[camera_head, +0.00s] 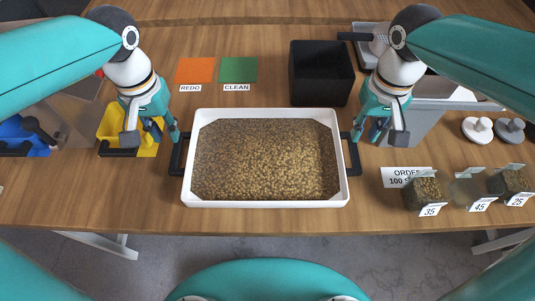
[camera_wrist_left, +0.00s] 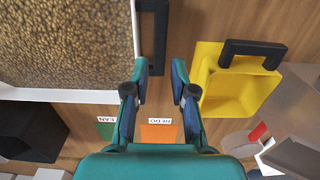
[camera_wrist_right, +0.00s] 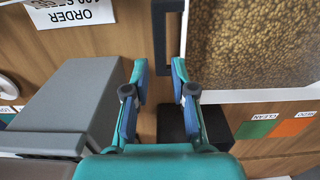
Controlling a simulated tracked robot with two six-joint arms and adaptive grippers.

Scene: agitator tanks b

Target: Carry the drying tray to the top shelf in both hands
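The drying tray (camera_head: 265,204) is white and full of brown granules. It sits flat on the wooden table in the middle of the head view, with a black handle at each end. My left gripper (camera_head: 156,137) is open beside the left handle (camera_head: 176,160); in the left wrist view this handle (camera_wrist_left: 153,30) lies just ahead of the fingertips. My right gripper (camera_head: 374,133) is open beside the right handle (camera_head: 354,158); in the right wrist view that handle (camera_wrist_right: 166,25) reaches toward the gap between the fingers. Neither gripper visibly holds anything. I cannot make out the top shelf.
A yellow bin (camera_head: 115,125) stands left of the tray and a blue bin (camera_head: 25,135) farther left. A black box (camera_head: 321,73) stands behind the tray, near orange (camera_head: 195,70) and green (camera_head: 238,70) cards. Labelled sample containers (camera_head: 424,194) stand at right. Table front is clear.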

